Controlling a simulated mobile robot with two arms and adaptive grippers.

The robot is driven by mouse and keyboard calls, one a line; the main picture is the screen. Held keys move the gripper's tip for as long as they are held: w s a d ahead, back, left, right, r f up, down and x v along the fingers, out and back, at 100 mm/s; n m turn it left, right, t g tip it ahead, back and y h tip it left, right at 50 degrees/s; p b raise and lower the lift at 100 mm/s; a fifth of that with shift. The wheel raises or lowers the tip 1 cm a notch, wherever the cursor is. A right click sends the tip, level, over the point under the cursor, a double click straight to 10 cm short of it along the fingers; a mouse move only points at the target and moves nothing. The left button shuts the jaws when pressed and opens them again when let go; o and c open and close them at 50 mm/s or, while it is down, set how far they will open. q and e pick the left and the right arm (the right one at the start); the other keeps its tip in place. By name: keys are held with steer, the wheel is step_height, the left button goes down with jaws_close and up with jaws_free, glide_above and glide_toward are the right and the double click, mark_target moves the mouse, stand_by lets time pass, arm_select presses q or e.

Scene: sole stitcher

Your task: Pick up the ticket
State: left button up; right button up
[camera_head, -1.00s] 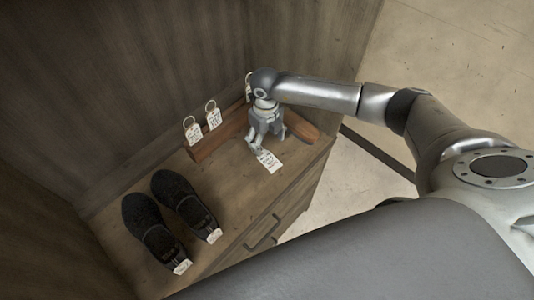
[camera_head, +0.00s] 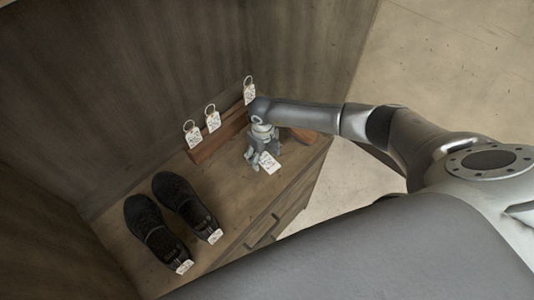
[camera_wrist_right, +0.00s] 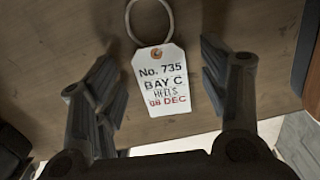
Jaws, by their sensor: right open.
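A white ticket (camera_head: 269,163) with a ring lies on the wooden cabinet top, beside the fingers of my right gripper (camera_head: 262,156). In the right wrist view the ticket (camera_wrist_right: 158,82) reads No. 735, BAY C, HEELS, 08 DEC, and its ring points to the top of the picture. The two fingers stand apart on either side of it, with gaps showing, and nothing is gripped. In the head view the gripper points down, and part of the ticket's ring end is hidden by it. My left gripper is not in view.
A pair of dark shoes (camera_head: 156,229) with white tags stands at the front left. Three ringed tickets hang by the wooden rail (camera_head: 215,137): the left one (camera_head: 192,138), the middle one (camera_head: 212,122) and the right one (camera_head: 249,95). The cabinet's back wall rises close behind.

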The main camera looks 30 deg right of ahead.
steer(key=shift+f, duration=0.25)
steer(key=shift+c, duration=0.3)
steer(key=shift+s, duration=0.1)
steer(key=c, duration=0.9)
steer(key=shift+o, duration=0.2)
